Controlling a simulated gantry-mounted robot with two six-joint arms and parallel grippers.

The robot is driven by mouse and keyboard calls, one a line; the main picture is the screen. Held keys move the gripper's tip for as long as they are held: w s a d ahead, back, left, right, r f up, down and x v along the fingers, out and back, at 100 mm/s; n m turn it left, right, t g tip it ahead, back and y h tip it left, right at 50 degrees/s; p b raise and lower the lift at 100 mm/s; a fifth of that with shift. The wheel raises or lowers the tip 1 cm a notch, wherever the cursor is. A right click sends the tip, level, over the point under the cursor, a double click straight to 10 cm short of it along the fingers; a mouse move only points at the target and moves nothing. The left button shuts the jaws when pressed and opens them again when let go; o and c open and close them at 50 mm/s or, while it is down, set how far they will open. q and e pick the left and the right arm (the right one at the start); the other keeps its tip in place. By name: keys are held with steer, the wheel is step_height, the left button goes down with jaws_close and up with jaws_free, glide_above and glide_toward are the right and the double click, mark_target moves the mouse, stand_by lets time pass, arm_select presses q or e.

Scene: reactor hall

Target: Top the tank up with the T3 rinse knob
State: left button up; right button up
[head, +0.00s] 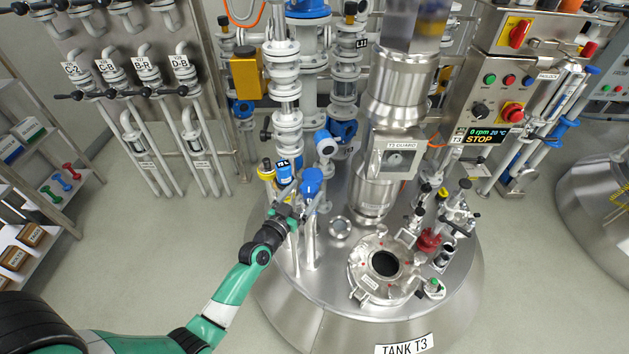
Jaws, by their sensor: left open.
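Tank T3 (290,318) is the large round steel vessel in the middle, with its name plate on the front. A blue knob (312,181) stands on a fitting at the left of its lid. Beside it is a blue valve part (284,171) with a small dark tag. I cannot read a rinse label on either. My left gripper (301,197) is open, reaching in from the lower left with its fingers close to the blue knob. I cannot tell whether they touch it. The round port (385,263) on the lid looks dark inside; no liquid level shows. My right gripper is out of view.
Steel pipes and a white column (285,90) rise behind the knob. The guarded shaft housing (394,150) stands right of it. A control panel (490,100) at the right reads 0 rpm, 20 °C, STOP. A shelf (50,190) stands far left; the floor between is clear.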

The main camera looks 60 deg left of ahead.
mark_target(313, 181)
arm_select(q)
steer(key=b+x, duration=0.1)
steer(key=x, duration=0.4)
steer(key=shift+a+f, duration=0.1)
steer(key=shift+w+a, duration=0.25)
steer(key=shift+w, duration=0.2)
steer(key=c, duration=1.4)
steer(key=n+g+y, duration=0.2)
steer(key=n+g, duration=0.1)
steer(key=g, duration=0.1)
steer(key=s+a+n+g+y, duration=0.1)
steer(key=n+g+y, duration=0.2)
steer(key=n+g, duration=0.1)
steer(key=s+n+g+y+b, duration=0.1)
steer(key=n+g+y, duration=0.2)
steer(key=g, duration=0.3)
steer(key=shift+s+a+n, duration=0.2)
steer(key=shift+s+n, duration=0.05)
steer(key=shift+n, duration=0.25)
steer(key=shift+s+r+n+g+b, duration=0.2)
steer(key=shift+n+g+b, duration=0.1)
steer(key=shift+g+b, duration=0.35)
